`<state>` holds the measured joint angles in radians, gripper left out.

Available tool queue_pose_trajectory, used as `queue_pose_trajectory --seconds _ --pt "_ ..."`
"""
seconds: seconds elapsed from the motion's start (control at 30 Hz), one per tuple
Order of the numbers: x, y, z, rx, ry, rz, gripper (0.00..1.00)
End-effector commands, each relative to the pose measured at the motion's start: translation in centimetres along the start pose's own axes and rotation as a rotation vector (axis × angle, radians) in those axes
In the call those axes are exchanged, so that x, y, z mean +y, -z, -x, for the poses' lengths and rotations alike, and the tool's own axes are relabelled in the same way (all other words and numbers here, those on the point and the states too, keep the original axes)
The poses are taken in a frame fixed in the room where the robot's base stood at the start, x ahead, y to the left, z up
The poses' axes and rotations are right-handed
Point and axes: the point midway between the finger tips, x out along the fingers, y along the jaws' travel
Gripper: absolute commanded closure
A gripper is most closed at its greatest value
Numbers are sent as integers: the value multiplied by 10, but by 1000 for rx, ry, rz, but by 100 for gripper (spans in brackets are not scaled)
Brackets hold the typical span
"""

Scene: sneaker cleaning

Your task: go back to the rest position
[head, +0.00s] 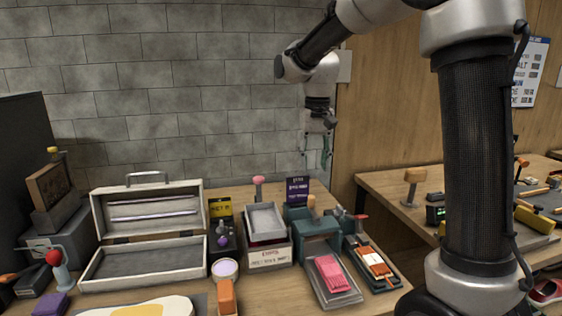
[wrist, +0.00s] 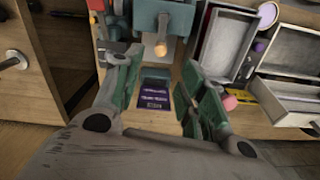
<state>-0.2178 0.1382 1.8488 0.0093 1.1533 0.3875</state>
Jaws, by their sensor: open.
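My gripper (head: 318,150) hangs from my arm above the back of the workbench, in front of the grey block wall in the head view. In the wrist view my gripper (wrist: 160,100) shows two green fingers spread well apart, with nothing held between them. A dark purple card (wrist: 155,92) lies in line with the gap between the fingers in the wrist view. The same dark purple card (head: 297,191) stands upright at the back of the bench in the head view, below my gripper and apart from it.
An open white case (head: 148,262) stands at the left of the bench. A grey tray (head: 265,221), a teal box (head: 312,240), a pink block (head: 331,271) and an orange block (head: 226,296) sit on the bench. A second table (head: 400,183) is at the right. The space around my gripper is clear.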

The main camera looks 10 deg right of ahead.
Motion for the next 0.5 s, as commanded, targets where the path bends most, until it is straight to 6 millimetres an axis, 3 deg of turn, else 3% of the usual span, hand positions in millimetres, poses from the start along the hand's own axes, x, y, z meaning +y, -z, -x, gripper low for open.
queue_pose_trajectory --seconds 0.17,0.27,0.5 --pt "1 -3 -10 0 -1 90 59" --pt "14 -30 -25 -17 -8 167 59" --pt "66 -110 -14 59 8 258 59"
